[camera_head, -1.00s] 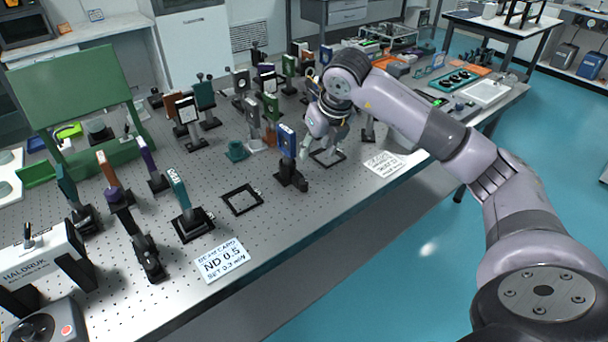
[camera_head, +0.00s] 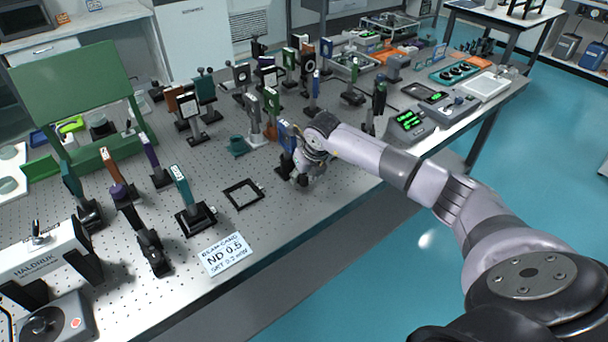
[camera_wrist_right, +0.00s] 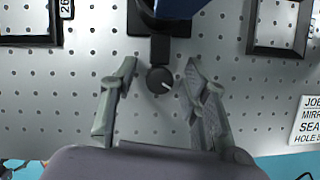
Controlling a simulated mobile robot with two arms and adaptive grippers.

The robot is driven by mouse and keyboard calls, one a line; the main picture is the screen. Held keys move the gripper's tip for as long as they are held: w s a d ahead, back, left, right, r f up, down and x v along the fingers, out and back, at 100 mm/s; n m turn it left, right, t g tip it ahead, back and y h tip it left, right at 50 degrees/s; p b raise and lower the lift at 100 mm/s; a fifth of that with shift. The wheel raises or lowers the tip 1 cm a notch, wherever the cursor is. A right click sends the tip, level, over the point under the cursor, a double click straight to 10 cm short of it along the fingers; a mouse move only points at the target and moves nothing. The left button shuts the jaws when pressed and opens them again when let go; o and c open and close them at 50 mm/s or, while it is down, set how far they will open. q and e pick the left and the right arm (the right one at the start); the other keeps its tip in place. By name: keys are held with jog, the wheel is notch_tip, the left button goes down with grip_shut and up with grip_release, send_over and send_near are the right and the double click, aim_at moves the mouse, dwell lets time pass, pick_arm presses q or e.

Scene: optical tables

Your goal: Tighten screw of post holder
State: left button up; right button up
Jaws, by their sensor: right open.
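The post holder (camera_wrist_right: 160,52) shows in the right wrist view as a dark base with a blue-topped optic (camera_wrist_right: 180,8) above it. Its screw is a round black knob (camera_wrist_right: 159,80) with a pale mark, on the side facing my gripper. My right gripper (camera_wrist_right: 165,85) is open, with one finger on each side of the knob and visible gaps between. In the head view the right gripper (camera_head: 303,178) is at the blue optic (camera_head: 286,140) near the table's front edge, and my wrist hides much of the holder. My left gripper is not in view.
The perforated table (camera_head: 150,300) carries several other optics on posts. In the wrist view, dark frames (camera_wrist_right: 280,48) flank the holder and a white card (camera_wrist_right: 306,120) lies right.

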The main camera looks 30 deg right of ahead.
jog(key=shift+f, duration=0.25)
jog(key=shift+c, duration=0.4)
grip_shut()
